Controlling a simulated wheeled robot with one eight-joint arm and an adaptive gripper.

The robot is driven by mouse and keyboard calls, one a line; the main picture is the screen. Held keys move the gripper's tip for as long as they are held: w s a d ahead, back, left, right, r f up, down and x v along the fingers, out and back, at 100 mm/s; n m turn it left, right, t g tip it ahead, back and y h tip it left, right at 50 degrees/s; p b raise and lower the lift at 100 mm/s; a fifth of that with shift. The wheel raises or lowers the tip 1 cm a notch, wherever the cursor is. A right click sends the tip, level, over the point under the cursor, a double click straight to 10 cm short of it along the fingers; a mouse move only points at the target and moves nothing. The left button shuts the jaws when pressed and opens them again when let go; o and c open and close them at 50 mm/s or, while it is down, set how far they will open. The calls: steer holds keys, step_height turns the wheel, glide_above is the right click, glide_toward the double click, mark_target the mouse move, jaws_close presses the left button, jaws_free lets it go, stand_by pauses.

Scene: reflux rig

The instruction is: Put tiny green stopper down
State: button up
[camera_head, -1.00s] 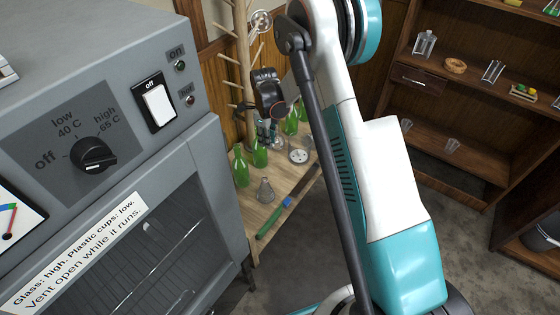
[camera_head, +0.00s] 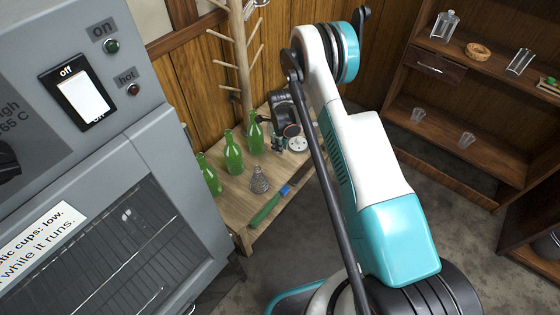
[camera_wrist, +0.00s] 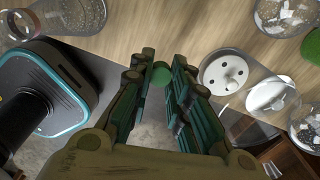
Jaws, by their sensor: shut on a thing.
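My gripper (camera_wrist: 162,80) is closed on the tiny green stopper (camera_wrist: 161,74), a small round green piece held between the fingertips in the wrist view. Below the fingertips are the wooden bench top and its edge, with grey floor beyond. Whether the stopper touches the bench cannot be told. In the head view my gripper (camera_head: 278,143) is over the back part of the bench (camera_head: 240,205), beside the green bottles. The stopper cannot be made out there.
Several green bottles (camera_head: 233,152) and a clear conical flask (camera_head: 259,181) stand on the bench. A white holed disc (camera_wrist: 223,72) and glass vessels (camera_wrist: 284,15) are right of my gripper. A grey oven (camera_head: 130,200) stands left.

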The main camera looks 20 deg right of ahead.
step_height(320, 180, down, 9)
steer(key=b, duration=0.2)
steer(key=shift+r+b, duration=0.15)
steer(key=shift+b, duration=0.15)
steer(key=shift+r, duration=0.1)
steer(key=o, duration=0.7)
steer(key=shift+c, duration=0.2)
